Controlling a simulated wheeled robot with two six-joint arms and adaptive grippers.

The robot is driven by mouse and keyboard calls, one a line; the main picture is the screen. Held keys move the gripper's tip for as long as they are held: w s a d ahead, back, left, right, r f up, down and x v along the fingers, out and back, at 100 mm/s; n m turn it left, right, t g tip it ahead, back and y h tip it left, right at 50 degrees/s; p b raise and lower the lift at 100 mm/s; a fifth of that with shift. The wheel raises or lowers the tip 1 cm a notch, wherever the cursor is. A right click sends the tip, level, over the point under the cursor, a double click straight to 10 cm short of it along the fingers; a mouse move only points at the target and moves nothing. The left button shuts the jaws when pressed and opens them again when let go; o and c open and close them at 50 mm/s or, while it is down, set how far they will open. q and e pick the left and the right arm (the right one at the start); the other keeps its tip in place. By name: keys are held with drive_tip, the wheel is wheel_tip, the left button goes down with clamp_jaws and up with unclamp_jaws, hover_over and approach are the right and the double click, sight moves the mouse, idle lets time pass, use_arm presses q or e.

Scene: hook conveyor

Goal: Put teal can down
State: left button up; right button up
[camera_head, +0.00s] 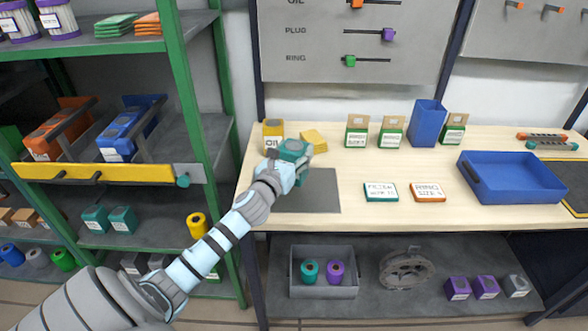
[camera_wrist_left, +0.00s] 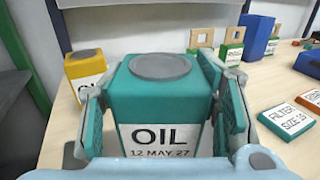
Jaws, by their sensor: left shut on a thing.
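The teal can (camera_wrist_left: 160,105), with a grey round cap and a white label reading "OIL 12 MAY 27", fills the middle of the left wrist view. My left gripper (camera_wrist_left: 162,110) is shut on it, with one finger along each side. In the head view the teal can (camera_head: 293,149) is partly hidden by my left gripper (camera_head: 290,163), above the left part of the workbench (camera_head: 360,222). It looks upright. I cannot tell whether its base touches the surface, since the base is hidden. My right gripper is not in view.
A yellow can (camera_head: 273,136) stands just left of the teal can; yellow pads (camera_head: 314,140) lie to its right. A dark grey mat (camera_head: 318,190) lies in front. Several green cartons, a blue bin (camera_head: 427,123) and a blue tray (camera_head: 512,178) stand to the right. A green-framed shelf (camera_head: 190,100) is at left.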

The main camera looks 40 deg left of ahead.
use_arm(q)
wheel_tip(320, 180, down, 4)
drive_tip(key=shift+s+r+b, duration=0.1)
drive_tip(key=shift+r+b, duration=0.1)
drive_tip(key=shift+b, duration=0.75)
drive_tip(key=shift+r, duration=0.1)
drive_tip(key=o, duration=1.7)
drive_tip(key=shift+f, duration=0.2)
drive_tip(key=shift+r, duration=0.25)
drive_tip(key=v, duration=1.2)
